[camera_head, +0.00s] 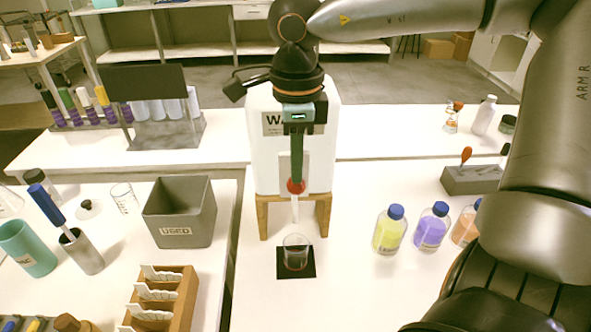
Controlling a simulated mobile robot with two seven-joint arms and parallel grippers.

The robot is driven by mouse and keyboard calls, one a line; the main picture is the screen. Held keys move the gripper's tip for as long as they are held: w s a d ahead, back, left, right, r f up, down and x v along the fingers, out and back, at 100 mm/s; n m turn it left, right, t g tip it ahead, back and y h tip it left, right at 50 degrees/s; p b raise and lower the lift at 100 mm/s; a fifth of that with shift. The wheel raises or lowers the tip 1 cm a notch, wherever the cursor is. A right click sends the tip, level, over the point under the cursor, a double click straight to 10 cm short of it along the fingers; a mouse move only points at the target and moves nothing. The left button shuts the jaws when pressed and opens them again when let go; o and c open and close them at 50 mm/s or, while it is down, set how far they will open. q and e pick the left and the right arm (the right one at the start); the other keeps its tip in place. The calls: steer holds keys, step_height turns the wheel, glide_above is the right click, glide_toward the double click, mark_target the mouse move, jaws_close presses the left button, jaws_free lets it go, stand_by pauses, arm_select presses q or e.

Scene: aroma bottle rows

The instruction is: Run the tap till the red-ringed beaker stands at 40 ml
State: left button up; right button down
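The white water container (262,165) stands on a wooden stand (263,217), its label partly hidden by my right gripper. The red tap (296,187) is on its front, with a pale narrow spout or stream (295,210) below it; I cannot tell which. The clear beaker (296,251) stands upright on a black square pad (296,271) under the tap. It has a faint reddish ring low down; its water level is too small to read. My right gripper (297,178) points down at the tap, seen edge-on; its finger opening is hidden. My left gripper is out of view.
Yellow (390,232), purple (431,229) and orange (465,228) bottles stand to the right, near my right arm. A grey USED bin (180,212) and a wooden rack (178,298) are left. The white counter around the pad is clear.

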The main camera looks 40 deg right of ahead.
mark_target(297, 194)
steer(key=shift+f+b, duration=1.95)
steer(key=shift+f, duration=0.3)
steer(key=shift+r+p, duration=0.4)
steer(key=shift+r, duration=0.2)
stand_by(1.8)
step_height(297, 194, up, 7)
steer(key=p, duration=0.5)
steer(key=shift+r+p, duration=0.2)
steer(key=shift+p, duration=0.1)
steer(key=shift+f, duration=0.1)
